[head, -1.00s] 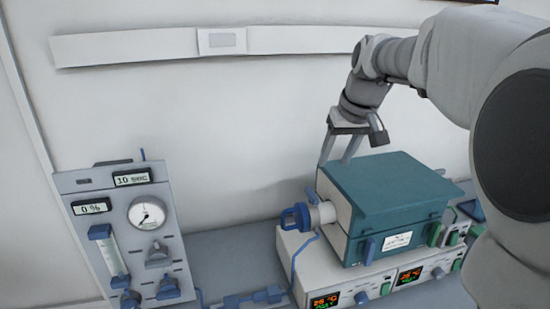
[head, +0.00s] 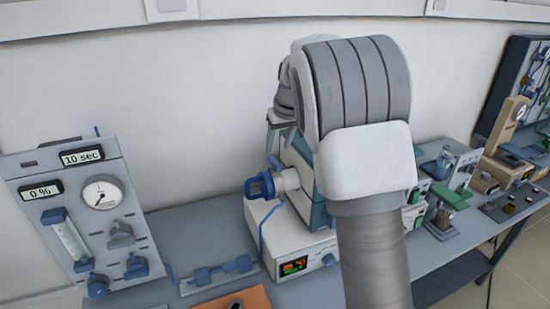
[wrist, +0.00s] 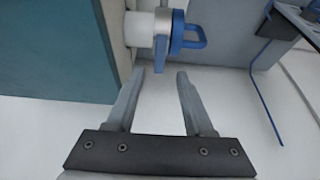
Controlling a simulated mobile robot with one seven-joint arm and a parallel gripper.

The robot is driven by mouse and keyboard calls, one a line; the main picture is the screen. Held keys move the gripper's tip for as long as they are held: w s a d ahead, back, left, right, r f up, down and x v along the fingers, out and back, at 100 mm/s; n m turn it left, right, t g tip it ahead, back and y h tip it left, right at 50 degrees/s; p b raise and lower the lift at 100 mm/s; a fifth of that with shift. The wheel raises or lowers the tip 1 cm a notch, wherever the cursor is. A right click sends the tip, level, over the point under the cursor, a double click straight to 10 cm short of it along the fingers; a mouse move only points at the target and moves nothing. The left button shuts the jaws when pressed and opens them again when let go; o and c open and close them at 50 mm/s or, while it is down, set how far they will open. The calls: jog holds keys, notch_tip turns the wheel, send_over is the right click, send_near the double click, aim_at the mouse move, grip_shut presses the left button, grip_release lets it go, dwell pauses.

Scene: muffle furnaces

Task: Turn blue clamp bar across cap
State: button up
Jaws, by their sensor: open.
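The blue clamp bar (head: 260,185) is at the outer end of a white round port (head: 287,179) on the left side of the teal and white furnace (head: 302,155). In the wrist view the blue clamp bar (wrist: 190,35) is a loop at the right of the white port (wrist: 139,30). A blue ring, perhaps the cap, lies between them. My gripper (wrist: 160,74) is open and empty, with its fingertips just short of the port and clamp and apart from them. In the head view my arm hides much of the furnace and most of the gripper.
A gas panel (head: 83,215) with a gauge and blue knobs stands at the left. A blue tube (head: 262,232) hangs below the port. Blue fittings (head: 222,271) and an orange mat (head: 254,299) lie in front. Other instruments (head: 445,170) stand along the bench at right.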

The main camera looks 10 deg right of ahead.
aim_at(274, 160)
jog(key=x, duration=0.6)
jog(key=shift+w+f, duration=0.2)
jog(key=shift+f, duration=0.2)
grip_shut()
